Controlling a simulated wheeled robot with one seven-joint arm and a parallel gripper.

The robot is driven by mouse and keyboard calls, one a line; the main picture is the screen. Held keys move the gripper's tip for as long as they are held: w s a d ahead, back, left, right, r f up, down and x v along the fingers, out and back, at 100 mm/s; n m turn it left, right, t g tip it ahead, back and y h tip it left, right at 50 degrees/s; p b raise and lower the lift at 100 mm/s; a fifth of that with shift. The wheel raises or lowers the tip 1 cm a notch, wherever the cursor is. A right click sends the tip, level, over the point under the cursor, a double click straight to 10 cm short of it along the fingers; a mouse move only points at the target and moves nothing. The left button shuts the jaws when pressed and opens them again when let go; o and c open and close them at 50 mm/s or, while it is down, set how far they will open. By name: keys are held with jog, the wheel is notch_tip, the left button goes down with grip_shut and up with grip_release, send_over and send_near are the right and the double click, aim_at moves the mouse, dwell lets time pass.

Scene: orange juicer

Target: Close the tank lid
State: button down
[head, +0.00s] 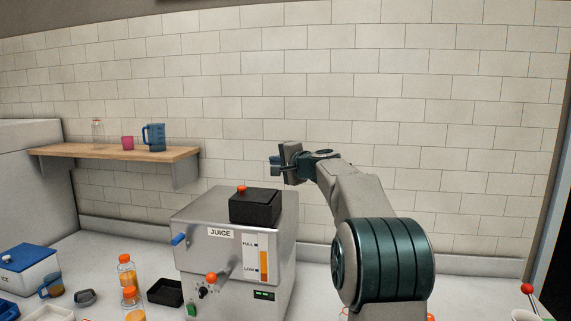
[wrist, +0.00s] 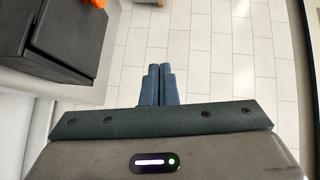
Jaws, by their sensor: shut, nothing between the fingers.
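The metal juicer (head: 225,245), labelled JUICE, stands on the counter with a black box-shaped tank (head: 256,212) on its top. The tank's black lid (head: 262,195) with an orange knob (head: 241,189) lies flat on top, and no open gap shows from here. In the wrist view the black tank (wrist: 66,58) and part of the orange knob (wrist: 97,3) are at the upper left. My gripper (head: 275,165) is above and slightly right of the tank, apart from it. Its two blue fingers (wrist: 157,85) are together with nothing between them.
A wooden shelf (head: 115,152) on the wall holds a bottle, a pink cup and a blue jug (head: 154,137). Orange bottles (head: 127,272), a black tray (head: 165,293) and a blue-lidded box (head: 28,257) are left of the juicer. Space above the juicer is free.

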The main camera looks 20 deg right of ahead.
jog(key=a, duration=0.2)
jog(key=b, duration=0.2)
send_over(241, 190)
jog(key=s+d, duration=0.2)
jog(key=d, duration=0.1)
jog(key=shift+w+a+f, duration=0.1)
jog(key=shift+w+f, duration=0.1)
jog(key=shift+f, duration=0.8)
jog(key=shift+w+a+f+p, duration=0.3)
jog(key=shift+a+f+p, duration=0.05)
jog(key=shift+a, duration=0.2)
jog(key=shift+w+a+f+n+g+h+p, duration=0.25)
jog(key=shift+a+f+n+g+h+p, duration=0.1)
jog(key=shift+a+n+g+p, duration=0.15)
jog(key=shift+w+a+f+p, duration=0.25)
jog(key=shift+a+f+p, duration=0.1)
jog(key=shift+f+p, duration=0.4)
jog(key=shift+w+a+f+n+g+p, duration=0.15)
jog(key=shift+a+f+n+g+p, duration=0.15)
jog(key=shift+a+f+g+p, duration=0.15)
jog(key=shift+d+f+h, duration=0.1)
jog(key=shift+f+h, duration=0.15)
